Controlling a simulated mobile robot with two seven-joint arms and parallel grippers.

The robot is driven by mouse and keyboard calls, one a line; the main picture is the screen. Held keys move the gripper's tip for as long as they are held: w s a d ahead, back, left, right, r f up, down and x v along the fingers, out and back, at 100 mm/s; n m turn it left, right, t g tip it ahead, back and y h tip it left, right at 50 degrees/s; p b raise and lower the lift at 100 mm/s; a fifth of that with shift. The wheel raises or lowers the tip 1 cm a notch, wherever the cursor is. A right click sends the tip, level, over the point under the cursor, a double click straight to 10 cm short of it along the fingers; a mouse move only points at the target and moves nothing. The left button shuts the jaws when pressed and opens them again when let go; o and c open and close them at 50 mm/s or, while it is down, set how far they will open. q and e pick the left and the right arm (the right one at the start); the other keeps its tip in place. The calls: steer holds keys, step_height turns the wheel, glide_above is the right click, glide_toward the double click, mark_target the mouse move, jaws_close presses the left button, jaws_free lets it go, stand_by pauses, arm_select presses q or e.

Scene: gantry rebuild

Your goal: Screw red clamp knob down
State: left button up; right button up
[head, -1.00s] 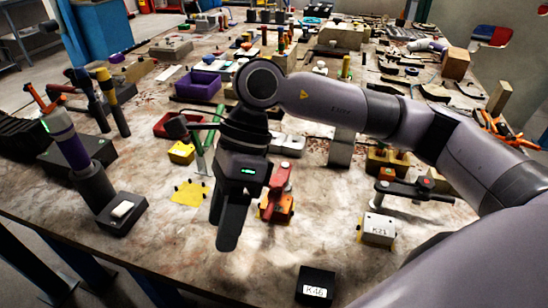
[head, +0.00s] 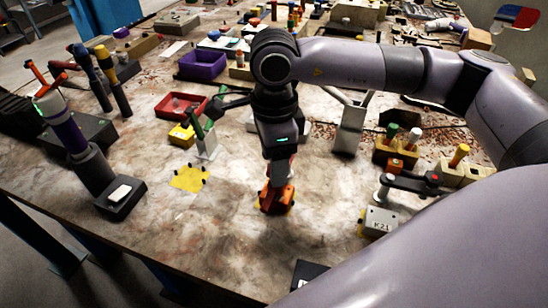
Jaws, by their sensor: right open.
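A red-orange clamp (head: 275,200) stands on the table near the middle of the head view. Its upper part, where a red knob would be, is largely covered by my right gripper. My right gripper (head: 279,178) points down directly over the clamp. It is open, with its fingers at the clamp's upper part. I cannot tell whether they touch it. My left gripper is not in view.
A grey block marked K21 (head: 379,222) with a dark handled tool (head: 408,183) stands right of the clamp. A yellow patch (head: 189,179) lies to the left, with a red tray (head: 181,106) behind it. The table between clamp and front edge is mostly bare.

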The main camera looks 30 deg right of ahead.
steer(key=shift+f, duration=0.35)
steer(key=c, duration=0.9)
steer(key=shift+f+m+b, duration=0.2)
steer(key=shift+m+b, duration=0.6)
steer(key=shift+b, duration=0.2)
steer(key=m, duration=0.1)
steer(key=m+b, duration=0.1)
steer(key=shift+r+m+b, duration=0.2)
steer(key=shift+m+b, duration=0.1)
steer(key=o, duration=0.9)
